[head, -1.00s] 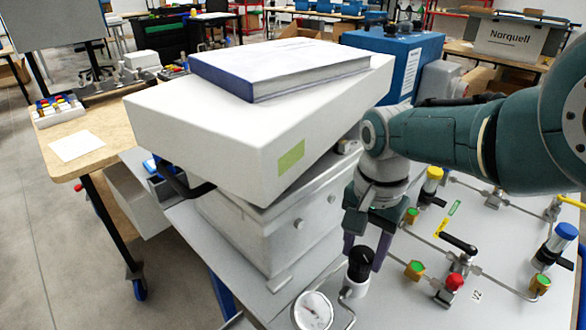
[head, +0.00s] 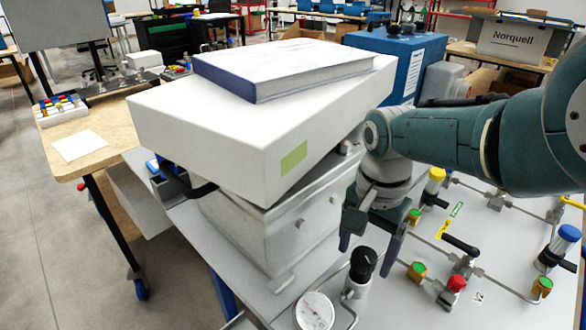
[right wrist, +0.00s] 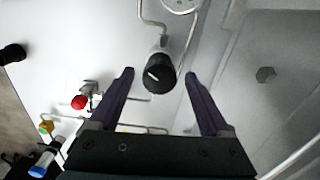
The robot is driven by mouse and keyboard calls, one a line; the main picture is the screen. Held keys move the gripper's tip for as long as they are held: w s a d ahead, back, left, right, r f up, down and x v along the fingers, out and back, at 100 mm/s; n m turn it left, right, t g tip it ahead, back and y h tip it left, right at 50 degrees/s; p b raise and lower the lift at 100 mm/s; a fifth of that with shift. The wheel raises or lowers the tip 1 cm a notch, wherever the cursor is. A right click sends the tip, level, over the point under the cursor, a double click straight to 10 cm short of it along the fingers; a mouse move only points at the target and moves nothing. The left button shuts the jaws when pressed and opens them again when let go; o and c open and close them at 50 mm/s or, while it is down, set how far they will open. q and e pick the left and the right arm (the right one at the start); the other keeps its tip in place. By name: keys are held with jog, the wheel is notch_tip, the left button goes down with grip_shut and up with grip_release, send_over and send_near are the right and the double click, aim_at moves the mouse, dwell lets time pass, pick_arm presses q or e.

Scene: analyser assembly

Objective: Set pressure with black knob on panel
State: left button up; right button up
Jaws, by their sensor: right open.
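The black knob (head: 363,263) sits on a silver regulator body beside a round white gauge (head: 314,311) on the light panel (head: 400,305). My right gripper (head: 371,247) is open just behind and above the knob in the head view, its dark fingers spread. In the right wrist view the black knob (right wrist: 159,73), with a white mark on its top, lies between and slightly beyond the fingertips of my right gripper (right wrist: 159,74). I see a gap on both sides and no contact. The gauge (right wrist: 181,4) is cut off at the top edge. My left gripper is not in view.
A metal box (head: 265,235) carrying a white case (head: 215,130) and a blue book (head: 285,68) stands left of the knob. Pipes, a red knob (head: 456,284), a black lever (head: 460,245) and a blue knob (head: 568,233) lie to the right.

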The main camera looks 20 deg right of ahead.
aim_at(365, 255)
notch_tip(365, 255, up, 10)
jog(key=p, duration=0.8)
jog(key=shift+p, duration=0.35)
jog(key=shift+f, duration=0.1)
